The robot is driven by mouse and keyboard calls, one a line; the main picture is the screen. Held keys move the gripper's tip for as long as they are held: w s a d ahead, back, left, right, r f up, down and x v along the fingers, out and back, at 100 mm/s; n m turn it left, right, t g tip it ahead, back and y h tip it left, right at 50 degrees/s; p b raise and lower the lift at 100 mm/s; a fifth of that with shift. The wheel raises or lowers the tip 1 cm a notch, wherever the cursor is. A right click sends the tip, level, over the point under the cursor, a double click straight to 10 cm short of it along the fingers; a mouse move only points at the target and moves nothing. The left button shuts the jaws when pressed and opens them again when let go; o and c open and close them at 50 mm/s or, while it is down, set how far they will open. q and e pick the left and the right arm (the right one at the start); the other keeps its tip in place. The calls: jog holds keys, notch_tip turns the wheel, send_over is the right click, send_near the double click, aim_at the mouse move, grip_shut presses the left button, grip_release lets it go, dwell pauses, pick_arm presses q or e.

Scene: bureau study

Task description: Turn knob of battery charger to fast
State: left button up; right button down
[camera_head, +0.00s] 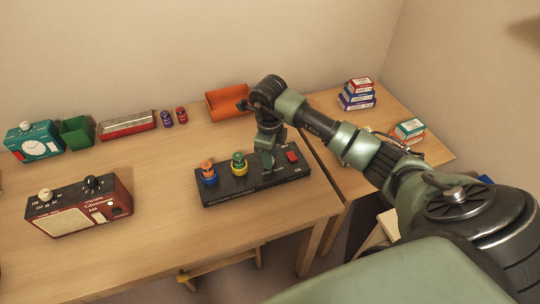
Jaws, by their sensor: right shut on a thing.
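The battery charger (225,194) is a long black box lying on the desk right of centre. Two batteries, one blue and orange (208,173) and one green and yellow (239,163), stand upright on its left half. A red switch (292,157) sits at its right end, with small white lettering near it. My right gripper (268,162) points down onto the charger between the batteries and the switch. It is shut on the knob, which the fingers hide, so its setting cannot be read. My left gripper is not in view.
A red radio (78,206) stands at the left of the desk (165,245). Small boxes (357,94) stack on the right desk.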

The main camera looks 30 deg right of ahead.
jog(key=m, duration=0.5)
jog(key=shift+r, duration=0.1)
jog(key=shift+w+m, duration=0.1)
jog(key=shift+m, duration=2)
jog(key=c, duration=1.1)
grip_release()
jog(key=shift+a, duration=0.1)
jog(key=shift+r, duration=0.1)
notch_tip(320, 180, up, 8)
jog(key=shift+a+f+b, duration=0.1)
jog(key=shift+f+b, duration=0.1)
jog(key=shift+b, duration=0.2)
